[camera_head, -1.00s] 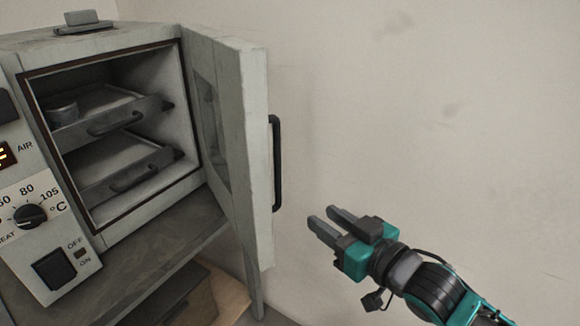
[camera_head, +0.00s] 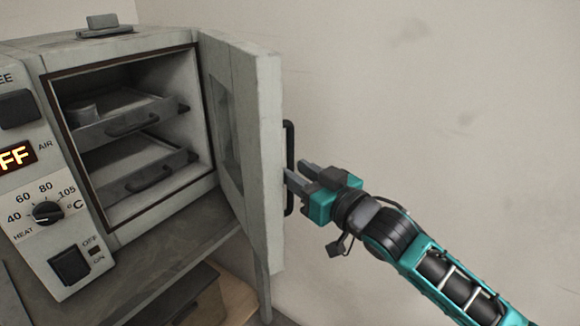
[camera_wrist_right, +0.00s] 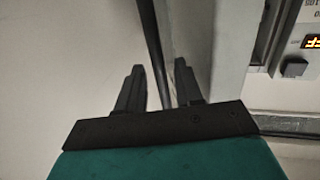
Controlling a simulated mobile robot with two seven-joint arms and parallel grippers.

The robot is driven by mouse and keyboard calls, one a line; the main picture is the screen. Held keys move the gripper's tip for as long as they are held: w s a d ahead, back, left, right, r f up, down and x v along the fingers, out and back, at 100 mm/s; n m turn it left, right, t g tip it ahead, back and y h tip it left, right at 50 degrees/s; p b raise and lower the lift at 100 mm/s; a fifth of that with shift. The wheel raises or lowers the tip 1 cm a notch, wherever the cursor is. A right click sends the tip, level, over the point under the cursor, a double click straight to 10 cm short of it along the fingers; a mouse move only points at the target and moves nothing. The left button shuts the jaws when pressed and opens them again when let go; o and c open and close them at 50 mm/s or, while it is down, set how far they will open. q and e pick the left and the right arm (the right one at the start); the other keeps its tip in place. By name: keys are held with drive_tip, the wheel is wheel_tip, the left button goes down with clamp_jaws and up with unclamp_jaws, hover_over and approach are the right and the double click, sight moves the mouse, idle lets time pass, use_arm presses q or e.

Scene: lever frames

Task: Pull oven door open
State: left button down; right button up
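The oven door (camera_head: 262,150) stands swung wide open, hinged on the right side of the oven (camera_head: 120,60), with its interior exposed. Its black vertical handle (camera_head: 290,140) is on the door's outer face. My right gripper (camera_head: 289,172) is at the lower half of the handle, with its fingers apart. In the right wrist view, the handle bar (camera_wrist_right: 151,45) runs down between the two open fingers (camera_wrist_right: 160,88); I cannot tell whether either finger touches it. The door edge (camera_wrist_right: 205,50) is just right of it there. My left gripper is not in view.
Inside the oven are two pull-out trays, an upper one (camera_head: 125,125) and a lower one (camera_head: 140,175). A control panel with a dial (camera_head: 47,212) and switch (camera_head: 70,266) is at left. The oven stands on a grey table (camera_head: 165,255). A bare wall (camera_head: 440,110) is at right.

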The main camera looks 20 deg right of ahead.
sight(292, 170)
drive_tip(key=shift+x, duration=1.5)
clamp_jaws()
